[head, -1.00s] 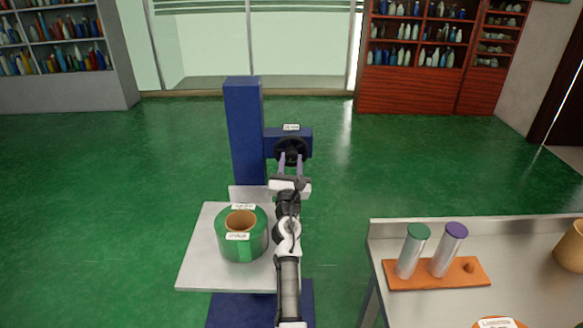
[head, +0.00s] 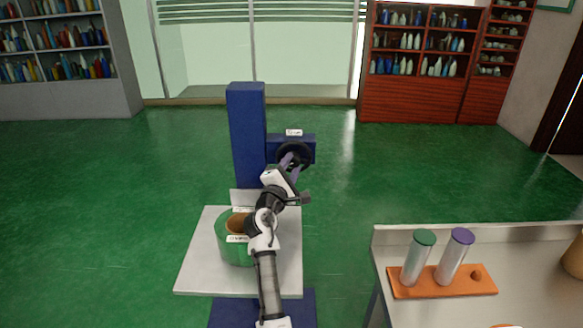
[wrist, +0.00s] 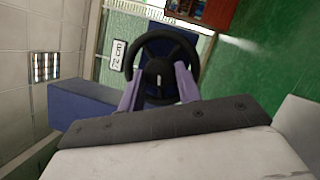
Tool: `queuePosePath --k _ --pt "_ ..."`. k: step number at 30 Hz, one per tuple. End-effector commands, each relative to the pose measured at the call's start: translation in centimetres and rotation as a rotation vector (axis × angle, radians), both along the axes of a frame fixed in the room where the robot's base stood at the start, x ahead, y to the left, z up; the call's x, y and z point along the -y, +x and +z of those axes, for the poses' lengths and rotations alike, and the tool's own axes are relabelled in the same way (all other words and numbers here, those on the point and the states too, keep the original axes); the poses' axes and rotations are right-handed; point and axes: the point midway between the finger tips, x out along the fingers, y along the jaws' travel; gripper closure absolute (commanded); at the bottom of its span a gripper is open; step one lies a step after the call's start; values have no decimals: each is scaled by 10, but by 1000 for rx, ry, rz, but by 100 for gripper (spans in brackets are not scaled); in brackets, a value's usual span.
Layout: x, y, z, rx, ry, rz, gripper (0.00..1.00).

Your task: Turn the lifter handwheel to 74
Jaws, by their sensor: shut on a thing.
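The lifter handwheel (head: 294,157) is a dark round wheel on the blue side box of the blue lifter column (head: 247,135). In the wrist view the wheel (wrist: 146,49) shows its rim, its hub and a short pale mark on the hub. My gripper (head: 289,163) is at the front of the wheel. Its two purple fingers (wrist: 159,86) are shut on the handwheel, one on each side of the hub.
A green ring-shaped part (head: 236,250) with a brown inside stands on the pale lifter platform (head: 197,272), partly behind my arm. At right, a table (head: 396,234) holds an orange tray (head: 436,288) with a green-capped and a purple-capped cylinder. Green floor is clear around the lifter.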

Motion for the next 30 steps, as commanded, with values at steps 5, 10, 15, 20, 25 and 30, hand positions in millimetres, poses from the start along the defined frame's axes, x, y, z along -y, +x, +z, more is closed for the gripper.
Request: queuePosePath --k 5,10,15,20,25,30 --pt "-1 0 2 -2 168 0 89" --pt "-2 0 5 -2 330 0 89" --pt "-2 0 6 -2 491 0 89" --pt "-1 0 8 -2 643 -1 89" --pt "-1 0 9 -3 805 -1 89" --pt "0 0 11 -2 966 -2 89"
